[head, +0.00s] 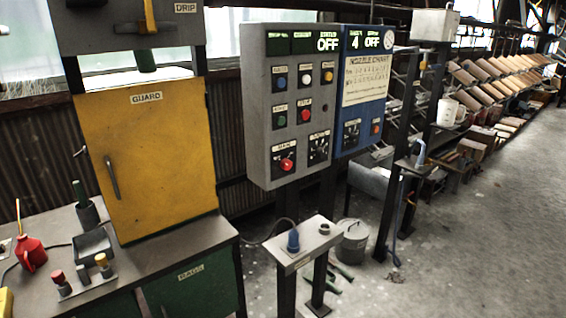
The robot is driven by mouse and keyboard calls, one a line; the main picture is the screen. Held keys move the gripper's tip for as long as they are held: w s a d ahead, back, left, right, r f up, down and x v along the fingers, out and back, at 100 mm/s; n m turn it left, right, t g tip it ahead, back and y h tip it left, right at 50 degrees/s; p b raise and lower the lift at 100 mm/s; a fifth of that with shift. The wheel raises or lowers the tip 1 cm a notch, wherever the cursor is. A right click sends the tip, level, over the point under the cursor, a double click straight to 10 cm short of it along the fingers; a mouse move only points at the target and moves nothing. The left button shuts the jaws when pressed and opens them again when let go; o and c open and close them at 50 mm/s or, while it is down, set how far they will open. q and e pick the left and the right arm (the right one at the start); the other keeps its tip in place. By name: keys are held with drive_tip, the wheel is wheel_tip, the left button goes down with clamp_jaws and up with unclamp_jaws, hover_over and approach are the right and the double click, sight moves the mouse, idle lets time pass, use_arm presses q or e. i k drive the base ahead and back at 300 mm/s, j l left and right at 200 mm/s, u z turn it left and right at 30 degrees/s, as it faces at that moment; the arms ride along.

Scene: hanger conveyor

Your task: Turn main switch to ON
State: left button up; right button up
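The grey control panel (262,110) stands on posts in the middle of the head view. Its top display (328,42) reads OFF. A red rotary knob (287,164) sits on a black plate at the panel's lower left, under a small label that seems to read MAIN. The knob's exact pointing direction is too small to tell. A second black dial (319,147) sits to its right. Several coloured buttons, with a red one (305,116) among them, fill the rows above. Neither of my grippers is in view.
A blue panel (364,90) with a nozzle chart adjoins on the right. A yellow guard door (148,150) and bench (150,258) stand on the left. A small stand (303,245) with a blue plug is below the panel.

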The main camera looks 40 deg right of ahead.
sight(285, 164)
drive_tip(key=z, duration=1.25)
